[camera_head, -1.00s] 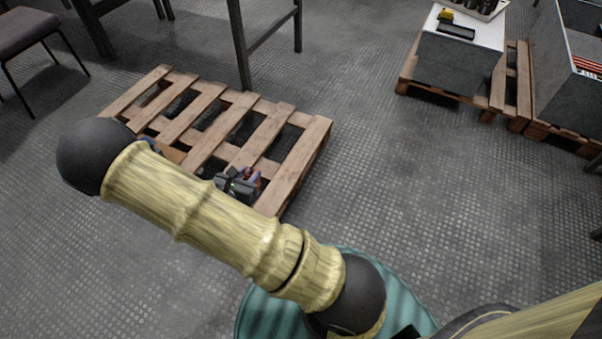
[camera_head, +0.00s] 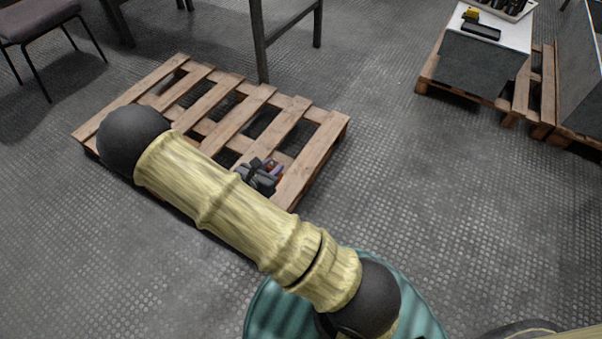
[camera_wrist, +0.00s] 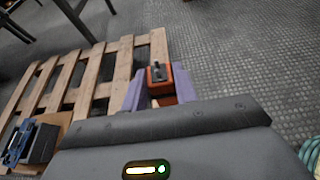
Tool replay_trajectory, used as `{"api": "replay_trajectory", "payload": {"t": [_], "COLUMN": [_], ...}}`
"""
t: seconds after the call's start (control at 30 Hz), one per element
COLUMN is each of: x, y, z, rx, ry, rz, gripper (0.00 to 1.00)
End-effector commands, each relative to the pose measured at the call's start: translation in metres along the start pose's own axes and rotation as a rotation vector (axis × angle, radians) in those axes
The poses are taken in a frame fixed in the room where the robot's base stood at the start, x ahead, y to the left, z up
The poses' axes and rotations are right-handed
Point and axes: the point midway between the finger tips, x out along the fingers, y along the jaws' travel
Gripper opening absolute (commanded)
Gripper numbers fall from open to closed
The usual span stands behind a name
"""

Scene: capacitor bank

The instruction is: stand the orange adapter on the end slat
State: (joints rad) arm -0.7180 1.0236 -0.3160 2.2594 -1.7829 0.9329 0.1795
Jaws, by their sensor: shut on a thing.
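The orange adapter (camera_wrist: 159,75), a small block with a dark top, is between the purple fingers of my gripper (camera_wrist: 158,88) in the wrist view. The gripper is shut on it. In the head view, my gripper (camera_head: 268,172) is over the near right part of a wooden pallet, beside the end slat (camera_head: 318,149). The end slat also shows in the wrist view (camera_wrist: 158,45), just beyond the adapter. The adapter's underside is hidden, so I cannot tell whether it touches the slat.
A dark and blue device (camera_wrist: 38,143) is on the pallet at left in the wrist view. A table leg (camera_head: 258,45) stands behind the pallet. A chair (camera_head: 40,22) is at far left. A grey box (camera_head: 478,65) stands on another pallet at right. Floor between the pallets is clear.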

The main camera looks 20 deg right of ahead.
Motion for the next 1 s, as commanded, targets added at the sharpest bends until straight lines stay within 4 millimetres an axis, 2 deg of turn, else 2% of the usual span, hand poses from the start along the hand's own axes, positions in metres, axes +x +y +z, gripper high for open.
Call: {"api": "replay_trajectory", "payload": {"t": [0.03,0.4,0.5,0.67,1.0], "x": [0.013,0.074,0.087,0.097,0.098], "y": [0.004,0.038,0.046,0.054,0.054], "z": [-0.024,-0.118,-0.138,-0.153,-0.152], "rx": [0.001,0.010,0.011,0.014,0.014], "ry": [-0.003,-0.004,-0.001,0.000,0.001], "rz": [-0.005,-0.025,-0.026,-0.026,-0.029], "gripper": [0.04,0.04,0.04,0.04,0.04]}}
